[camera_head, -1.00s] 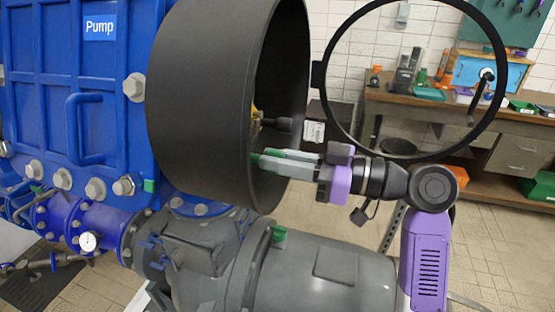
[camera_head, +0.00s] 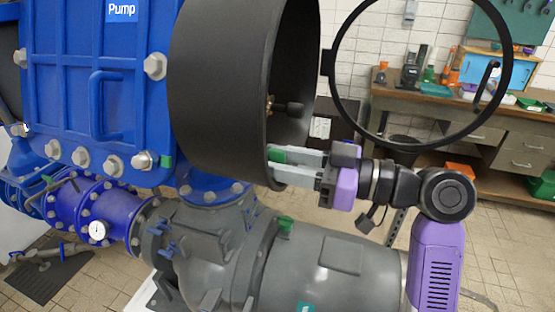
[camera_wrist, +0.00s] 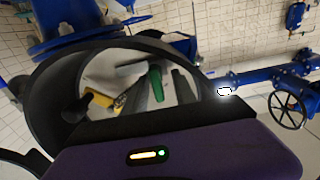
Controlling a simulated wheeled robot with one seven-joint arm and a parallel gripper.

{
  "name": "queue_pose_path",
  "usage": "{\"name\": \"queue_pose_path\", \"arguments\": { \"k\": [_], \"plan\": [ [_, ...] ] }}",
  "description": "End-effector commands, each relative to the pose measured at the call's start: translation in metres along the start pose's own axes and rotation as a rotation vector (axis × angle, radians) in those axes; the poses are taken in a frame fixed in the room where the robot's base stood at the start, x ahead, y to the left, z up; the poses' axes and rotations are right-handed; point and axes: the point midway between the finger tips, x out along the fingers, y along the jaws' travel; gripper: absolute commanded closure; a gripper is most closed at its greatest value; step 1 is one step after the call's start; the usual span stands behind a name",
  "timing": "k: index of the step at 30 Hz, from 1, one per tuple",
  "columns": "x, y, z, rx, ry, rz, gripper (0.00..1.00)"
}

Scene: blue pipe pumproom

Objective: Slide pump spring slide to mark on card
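The spring slide is not clearly identifiable. A small brass and black knob-like part (camera_head: 288,107) shows inside the open black drum (camera_head: 225,95) on the blue pump (camera_head: 95,75). In the wrist view a yellow and black part (camera_wrist: 102,101) lies inside the drum's ring (camera_wrist: 52,95). My gripper (camera_head: 275,168) is at the drum's mouth, below the knob-like part, with its fingertips by the rim. Its fingers look apart with nothing seen between them; a green fingertip pad shows in the wrist view (camera_wrist: 165,85). A small pale card-like patch (camera_head: 320,127) is right of the drum; its marks are unreadable.
The drum's round ring-shaped cover (camera_head: 335,95) stands swung open to the right, above my arm. A grey pipe body (camera_head: 325,265) lies below my gripper. A wooden workbench (camera_head: 420,105) with tools stands behind. Tiled floor is open at the right.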

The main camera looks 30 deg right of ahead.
Motion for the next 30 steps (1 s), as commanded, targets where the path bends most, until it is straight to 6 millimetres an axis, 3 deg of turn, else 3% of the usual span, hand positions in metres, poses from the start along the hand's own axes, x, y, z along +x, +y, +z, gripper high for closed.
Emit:
{"name": "queue_pose_path", "arguments": {
  "k": [5, 18, 30],
  "plan": [
    [-0.009, 0.001, 0.001, 0.000, 0.001, 0.003, 0.67],
    [-0.072, 0.000, 0.001, -0.001, 0.000, 0.003, 0.67],
    [-0.078, -0.001, 0.000, 0.000, 0.000, -0.001, 0.67]
  ]
}}
